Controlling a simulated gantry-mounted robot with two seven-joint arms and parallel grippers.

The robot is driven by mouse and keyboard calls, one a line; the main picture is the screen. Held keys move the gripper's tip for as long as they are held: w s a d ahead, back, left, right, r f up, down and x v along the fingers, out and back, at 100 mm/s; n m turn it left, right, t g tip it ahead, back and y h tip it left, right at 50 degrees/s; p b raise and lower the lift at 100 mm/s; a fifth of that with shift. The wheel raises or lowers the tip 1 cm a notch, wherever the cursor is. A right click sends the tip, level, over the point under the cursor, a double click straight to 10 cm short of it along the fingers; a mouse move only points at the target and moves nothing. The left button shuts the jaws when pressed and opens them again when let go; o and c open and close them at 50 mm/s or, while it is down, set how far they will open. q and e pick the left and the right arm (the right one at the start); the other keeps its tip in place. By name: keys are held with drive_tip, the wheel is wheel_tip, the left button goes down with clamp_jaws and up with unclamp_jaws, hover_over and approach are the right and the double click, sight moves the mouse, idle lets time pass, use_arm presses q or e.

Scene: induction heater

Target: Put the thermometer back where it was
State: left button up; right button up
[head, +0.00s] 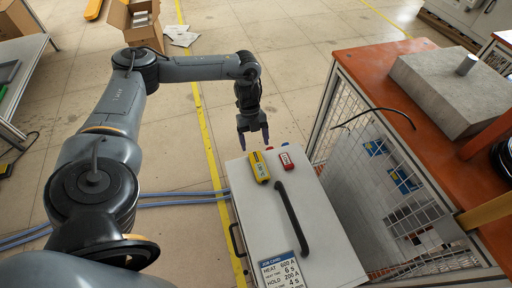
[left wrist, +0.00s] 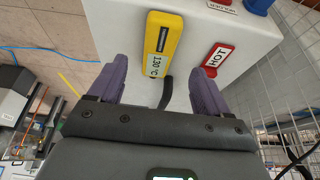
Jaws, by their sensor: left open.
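The thermometer appears to be the yellow handheld device (head: 259,167) lying on the far end of the white cabinet top. In the left wrist view the yellow device (left wrist: 163,36) shows a pale display reading about 130 °C. My left gripper (head: 255,143) points down just beyond that end of the cabinet. In the left wrist view my left gripper (left wrist: 160,80) is open, with purple fingers spread and nothing held. The yellow device lies ahead of the gap between the fingers, apart from them. My right gripper is not in view.
A red HOT tag (head: 286,161) lies right of the yellow device. A black curved bar (head: 291,217) and a job card (head: 283,270) are on the white cabinet top (head: 255,222). A wire mesh panel (head: 325,115) and an orange table (head: 362,68) stand to the right.

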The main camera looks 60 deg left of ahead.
use_arm(q)
drive_tip(key=shift+p+v, duration=0.8)
drive_tip(key=shift+v, duration=1.6)
